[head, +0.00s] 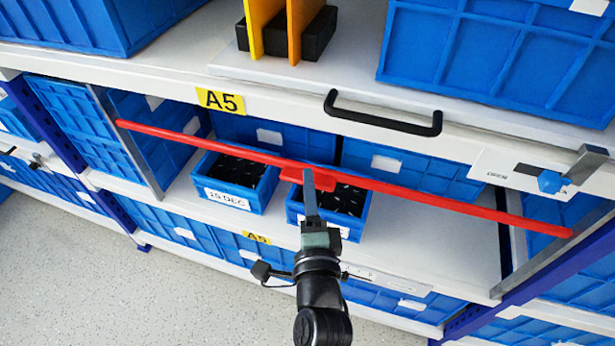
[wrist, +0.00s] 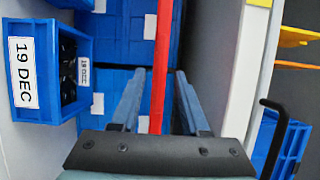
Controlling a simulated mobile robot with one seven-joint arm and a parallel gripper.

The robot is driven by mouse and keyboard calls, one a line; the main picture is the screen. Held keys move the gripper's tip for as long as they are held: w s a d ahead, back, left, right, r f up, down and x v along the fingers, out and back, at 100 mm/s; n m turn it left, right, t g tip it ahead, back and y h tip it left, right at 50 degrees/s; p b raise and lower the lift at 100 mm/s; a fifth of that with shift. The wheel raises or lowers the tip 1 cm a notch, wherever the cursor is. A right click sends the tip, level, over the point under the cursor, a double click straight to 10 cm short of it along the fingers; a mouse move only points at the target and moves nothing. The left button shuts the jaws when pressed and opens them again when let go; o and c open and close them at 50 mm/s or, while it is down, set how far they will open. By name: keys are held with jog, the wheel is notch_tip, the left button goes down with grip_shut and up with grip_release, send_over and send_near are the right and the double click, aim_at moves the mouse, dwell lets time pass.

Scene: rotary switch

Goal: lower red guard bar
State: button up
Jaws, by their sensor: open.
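The red guard bar (head: 430,202) runs across the front of the open bay below the A5 shelf edge, sloping down to the right in the head view. A wider red piece (head: 306,174) is at its middle. My gripper (head: 311,190) is at this middle part, seen from behind, with one finger hiding some of it. In the wrist view the two fingers of my gripper (wrist: 160,95) are apart. The bar (wrist: 160,60) shows upright in the gap between them, with clear space on either side. I cannot tell how deep the bar sits between the fingers.
Small blue bins of dark parts (head: 233,182) stand behind the bar, one labelled 19 DEC (wrist: 23,72). A black handle (head: 383,116) is on the shelf edge above. A grey latch with a blue piece (head: 550,182) is at right. Grey floor (head: 90,270) is clear at lower left.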

jog(key=shift+w+a, duration=0.1)
jog(key=shift+w, duration=1.2)
grip_shut()
dwell(0.5)
